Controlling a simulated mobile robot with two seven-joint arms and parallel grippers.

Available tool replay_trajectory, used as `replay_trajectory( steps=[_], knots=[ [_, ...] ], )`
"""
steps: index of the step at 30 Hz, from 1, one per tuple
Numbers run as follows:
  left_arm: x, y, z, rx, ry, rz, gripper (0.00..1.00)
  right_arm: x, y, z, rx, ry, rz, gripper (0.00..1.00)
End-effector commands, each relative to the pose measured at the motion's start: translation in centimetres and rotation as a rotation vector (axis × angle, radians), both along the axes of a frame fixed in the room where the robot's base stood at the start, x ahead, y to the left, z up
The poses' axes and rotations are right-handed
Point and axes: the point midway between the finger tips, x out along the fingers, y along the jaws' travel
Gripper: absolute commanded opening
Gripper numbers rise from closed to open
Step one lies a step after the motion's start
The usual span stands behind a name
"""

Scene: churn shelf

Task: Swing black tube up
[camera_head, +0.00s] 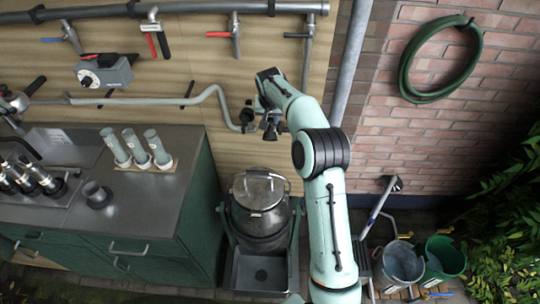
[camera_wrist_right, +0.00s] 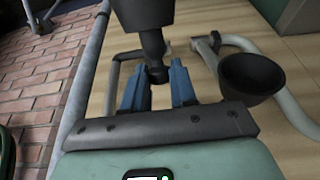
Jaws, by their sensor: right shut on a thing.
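The black tube (camera_wrist_right: 146,18) hangs in the upper middle of the right wrist view, wide above and narrowing to a neck with a small knob. My right gripper (camera_wrist_right: 160,86) has its two blue fingers on either side of that narrow part and is shut on it. In the head view my right gripper (camera_head: 260,118) is at the wall by the end of the bent grey pipe (camera_head: 215,92). Dark parts cluster there, and my arm partly hides them. A black cup (camera_wrist_right: 252,77) is right of the fingers in the wrist view. My left gripper is not in view.
A lidded metal churn (camera_head: 260,205) stands in a green frame below the gripper. A counter (camera_head: 150,205) with several grey tubes is at left. A vertical pipe (camera_head: 350,65) and a hose (camera_head: 408,75) are right. Buckets (camera_head: 445,258) stand lower right.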

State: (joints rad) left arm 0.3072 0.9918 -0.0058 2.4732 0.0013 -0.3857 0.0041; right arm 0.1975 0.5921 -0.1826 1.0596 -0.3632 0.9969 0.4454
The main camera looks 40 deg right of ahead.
Motion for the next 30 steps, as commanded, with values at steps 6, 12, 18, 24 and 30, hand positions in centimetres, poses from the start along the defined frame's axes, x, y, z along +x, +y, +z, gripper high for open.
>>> replay_trajectory(
  steps=[6, 12, 18, 24, 30],
  knots=[
    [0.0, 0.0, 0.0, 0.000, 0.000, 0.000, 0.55, 1.1, -1.0, 0.6, -0.003, -0.001, -0.001, 0.09],
    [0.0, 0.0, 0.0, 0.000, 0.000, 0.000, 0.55, 1.9, -1.7, 1.2, -0.003, 0.000, -0.001, 0.09],
    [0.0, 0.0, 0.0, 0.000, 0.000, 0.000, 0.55, 2.1, -1.9, 1.4, -0.002, 0.002, 0.001, 0.09],
    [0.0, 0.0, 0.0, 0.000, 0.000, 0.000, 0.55, 2.1, -1.8, 1.4, 0.000, 0.002, 0.001, 0.39],
    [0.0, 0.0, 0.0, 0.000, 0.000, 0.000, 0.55, 2.1, -1.8, 1.4, 0.000, 0.002, 0.001, 0.55]
  ],
)
